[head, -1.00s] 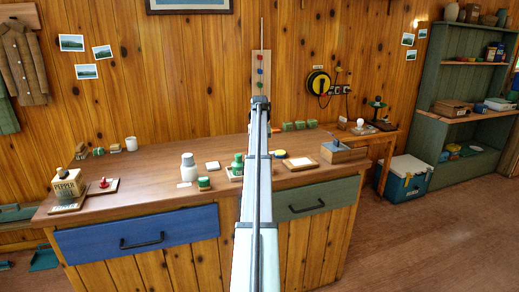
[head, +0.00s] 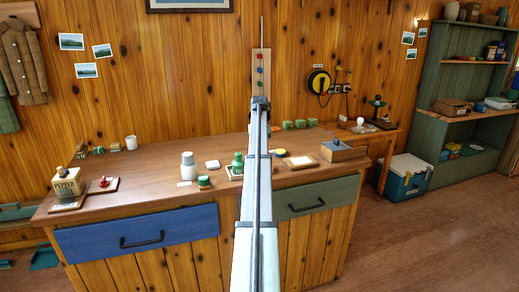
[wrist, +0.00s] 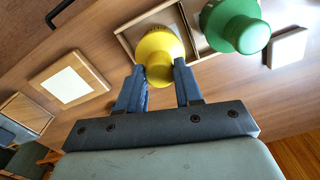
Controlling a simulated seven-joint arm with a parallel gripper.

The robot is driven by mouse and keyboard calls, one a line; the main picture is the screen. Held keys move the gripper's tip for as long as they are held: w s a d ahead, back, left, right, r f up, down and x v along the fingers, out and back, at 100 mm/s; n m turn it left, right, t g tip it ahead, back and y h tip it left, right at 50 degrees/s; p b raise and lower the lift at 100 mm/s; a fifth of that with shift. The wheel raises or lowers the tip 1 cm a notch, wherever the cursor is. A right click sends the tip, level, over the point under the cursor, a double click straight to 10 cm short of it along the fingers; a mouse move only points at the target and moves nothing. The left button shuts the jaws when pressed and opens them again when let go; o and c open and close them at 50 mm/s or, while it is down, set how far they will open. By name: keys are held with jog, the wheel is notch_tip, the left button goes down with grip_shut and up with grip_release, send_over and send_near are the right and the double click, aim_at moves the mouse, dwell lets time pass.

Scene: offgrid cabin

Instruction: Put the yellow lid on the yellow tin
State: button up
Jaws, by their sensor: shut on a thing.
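The yellow lid (wrist: 158,50) is round with a knob and shows in the wrist view at the tips of my gripper (wrist: 160,80). My gripper's two blue fingers are shut on its knob. The wide part of the lid faces away from the wrist camera, in front of a square wooden frame. I cannot make out the yellow tin as a separate thing; the lid may hide it. In the head view my arm hides most of my gripper.
A green knobbed tin (wrist: 236,24) stands close to the lid; it also shows in the head view (head: 238,164). A cream square in a wooden frame (head: 300,162) and a box (head: 343,153) are to the right. A pale bottle (head: 188,167) is to the left.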

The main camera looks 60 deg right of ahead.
dwell(0.4)
jog(key=o, duration=1.2)
jog(key=shift+f, duration=0.1)
jog(key=shift+o, duration=0.4)
jog(key=o, duration=0.5)
jog(key=shift+c, duration=0.2)
jog(key=shift+r, duration=3.55)
